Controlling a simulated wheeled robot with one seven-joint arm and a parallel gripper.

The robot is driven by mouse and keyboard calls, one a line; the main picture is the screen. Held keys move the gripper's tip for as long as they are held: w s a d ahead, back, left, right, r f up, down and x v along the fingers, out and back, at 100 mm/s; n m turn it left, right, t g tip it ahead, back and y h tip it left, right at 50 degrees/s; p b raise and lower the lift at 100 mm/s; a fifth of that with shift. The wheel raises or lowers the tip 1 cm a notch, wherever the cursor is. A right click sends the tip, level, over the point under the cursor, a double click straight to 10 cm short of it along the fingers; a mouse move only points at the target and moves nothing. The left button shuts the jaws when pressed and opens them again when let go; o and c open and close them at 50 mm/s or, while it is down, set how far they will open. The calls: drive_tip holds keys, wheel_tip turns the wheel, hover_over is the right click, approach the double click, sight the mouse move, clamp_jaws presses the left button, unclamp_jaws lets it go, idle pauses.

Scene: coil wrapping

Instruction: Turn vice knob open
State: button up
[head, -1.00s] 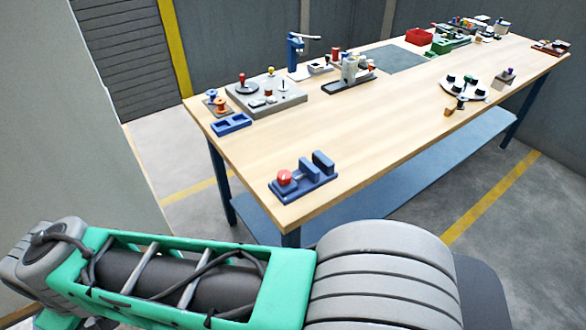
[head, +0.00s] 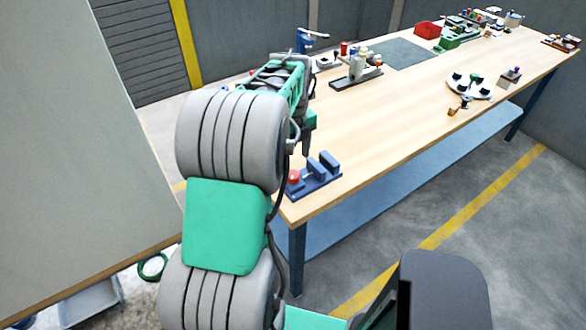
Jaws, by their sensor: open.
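The small blue vice (head: 321,184) stands at the near left corner of the workbench, with two upright jaw blocks apart from each other. Its red round knob (head: 294,176) is on the left end, partly behind my arm's edge. My arm reaches up and over the bench's near left end. My gripper (head: 306,152) shows only as a small dark part pointing down, just above and behind the vice. It is apart from the knob and open, and I see nothing in it. My arm hides most of the gripper.
The workbench (head: 400,130) is clear to the right of the vice. A grey fixture (head: 356,72) and a blue lever press (head: 306,40) stand farther back. A white round plate (head: 470,88) with dark parts is at the right. A pale panel (head: 70,150) stands at the left.

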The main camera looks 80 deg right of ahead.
sight(293, 174)
wheel_tip(293, 174, down, 7)
drive_tip(key=shift+w+f+p, duration=0.15)
drive_tip(key=shift+f+p, duration=0.05)
drive_tip(key=shift+p, duration=0.5)
drive_tip(key=shift+c, duration=0.6)
clamp_jaws()
